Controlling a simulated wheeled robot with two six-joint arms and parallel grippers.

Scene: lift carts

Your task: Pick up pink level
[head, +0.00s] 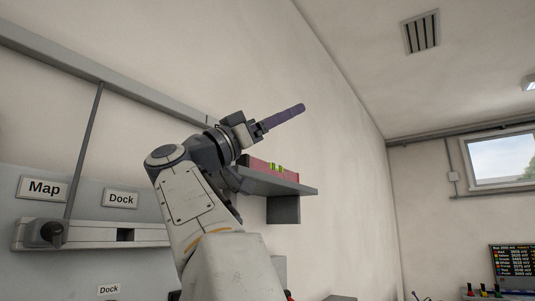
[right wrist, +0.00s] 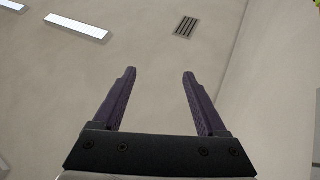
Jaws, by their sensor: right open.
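The pink level (head: 260,165) lies on a grey wall shelf (head: 300,189) in the head view, with a yellow-green vial near its right part. My arm hides its left end. My right gripper (head: 300,108) is raised above the level and points up and to the right, apart from it. In the right wrist view the two purple fingers of my right gripper (right wrist: 159,75) are spread with nothing between them. The level does not show in that view. My left gripper is in neither view.
Signs reading Map (head: 44,188) and Dock (head: 121,198) are on the wall at left, above a grey rail unit (head: 90,234). A window (head: 502,158) and a dark display board (head: 514,258) are at far right. The air right of the shelf is clear.

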